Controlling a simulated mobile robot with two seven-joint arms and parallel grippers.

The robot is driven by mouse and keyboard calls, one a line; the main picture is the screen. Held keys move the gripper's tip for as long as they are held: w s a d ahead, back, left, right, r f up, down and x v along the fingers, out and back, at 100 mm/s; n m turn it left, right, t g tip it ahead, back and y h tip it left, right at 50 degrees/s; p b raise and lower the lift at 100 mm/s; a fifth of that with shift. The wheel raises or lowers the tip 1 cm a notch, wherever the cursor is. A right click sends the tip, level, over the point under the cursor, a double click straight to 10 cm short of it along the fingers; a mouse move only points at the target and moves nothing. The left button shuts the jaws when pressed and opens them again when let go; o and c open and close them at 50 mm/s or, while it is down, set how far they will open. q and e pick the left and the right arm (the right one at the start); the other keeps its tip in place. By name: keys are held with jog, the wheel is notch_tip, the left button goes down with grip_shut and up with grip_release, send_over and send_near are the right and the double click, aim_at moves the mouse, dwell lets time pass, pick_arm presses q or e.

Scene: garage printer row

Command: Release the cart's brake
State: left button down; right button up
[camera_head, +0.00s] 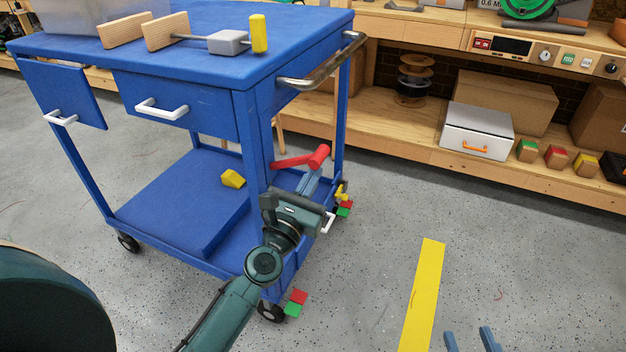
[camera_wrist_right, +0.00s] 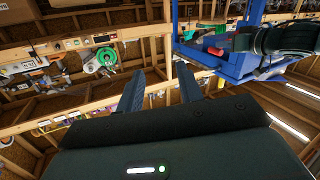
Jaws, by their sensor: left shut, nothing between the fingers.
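The blue cart (camera_head: 190,50) stands at the left in the head view. A red lever (camera_head: 292,161) with a thick round red end (camera_head: 318,156) shows at its near right end, below the push handle. My left gripper (camera_head: 313,170) is shut and empty, its blue fingers just below the red end; I cannot tell if they touch it. Red and green pedals sit by the casters, one pair at the near corner (camera_head: 296,299) and one farther back (camera_head: 343,209). My right gripper (camera_head: 469,342) is open and empty over the floor; its spread fingers also show in the right wrist view (camera_wrist_right: 160,92).
The push handle (camera_head: 325,65) juts out above my left gripper. A white handle (camera_head: 329,222) is beside my left wrist. A workbench (camera_head: 420,140) with boxes on its lower shelf runs along the back. The floor around a yellow stripe (camera_head: 422,300) is clear.

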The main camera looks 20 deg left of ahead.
pick_arm(q)
jog(key=shift+r, duration=0.2)
dwell(0.4)
jog(key=b+v, duration=0.3)
jog(key=v, duration=1)
pick_arm(e)
jog(key=shift+s+a+r+n+t+y, duration=0.1)
jog(key=shift+a+n+t+y, duration=0.3)
jog(key=shift+y, duration=0.15)
jog(key=shift+s+a+n+t+y, duration=0.1)
jog(key=shift+a+n+t+y, duration=0.25)
jog(key=shift+y, duration=0.2)
pick_arm(q)
jog(key=shift+s+f, duration=0.15)
pick_arm(e)
jog(key=shift+s+d, duration=0.1)
